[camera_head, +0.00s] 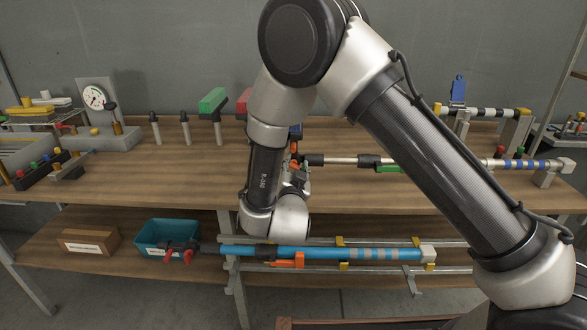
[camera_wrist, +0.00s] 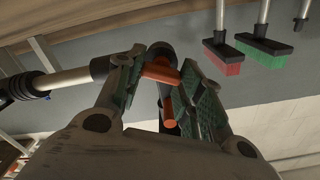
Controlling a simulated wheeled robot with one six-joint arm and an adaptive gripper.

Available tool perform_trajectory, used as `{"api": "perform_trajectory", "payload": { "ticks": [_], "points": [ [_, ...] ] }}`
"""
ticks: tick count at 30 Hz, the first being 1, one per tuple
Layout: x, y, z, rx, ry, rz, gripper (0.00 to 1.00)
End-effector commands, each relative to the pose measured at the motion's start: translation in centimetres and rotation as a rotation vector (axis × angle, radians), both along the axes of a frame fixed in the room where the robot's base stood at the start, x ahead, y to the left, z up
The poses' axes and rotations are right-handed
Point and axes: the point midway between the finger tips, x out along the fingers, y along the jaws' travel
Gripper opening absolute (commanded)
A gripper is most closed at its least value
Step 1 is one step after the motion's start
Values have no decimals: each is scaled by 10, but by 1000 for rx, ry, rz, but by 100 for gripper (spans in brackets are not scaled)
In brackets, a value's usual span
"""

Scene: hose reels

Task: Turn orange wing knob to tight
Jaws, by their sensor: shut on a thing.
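The orange wing knob (camera_wrist: 160,73) is in the wrist view, between the two green-padded fingers of my gripper (camera_wrist: 160,88). My gripper is shut on it, and an orange bar of it points down between the fingers. A black round part stands right behind the knob. In the head view, a small piece of the orange knob (camera_head: 294,148) shows past my arm. My gripper (camera_head: 297,172) is mostly hidden there behind my own wrist. Any tight mark or dial for this knob cannot be made out.
A silver pipe with black fittings (camera_head: 338,160) runs right from the knob along the bench (camera_head: 200,178). A gauge stand (camera_head: 97,101) and upright brushes (camera_head: 212,103) stand to the left. On the lower shelf are a blue pipe (camera_head: 318,253) and a teal bin (camera_head: 150,238).

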Motion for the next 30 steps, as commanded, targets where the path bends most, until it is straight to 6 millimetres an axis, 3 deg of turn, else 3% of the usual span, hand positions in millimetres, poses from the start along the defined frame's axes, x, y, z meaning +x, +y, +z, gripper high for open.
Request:
{"api": "perform_trajectory", "payload": {
  "ticks": [30],
  "points": [
    [0, -3, -4, 917, -31, -1, 13]
  ]
}}
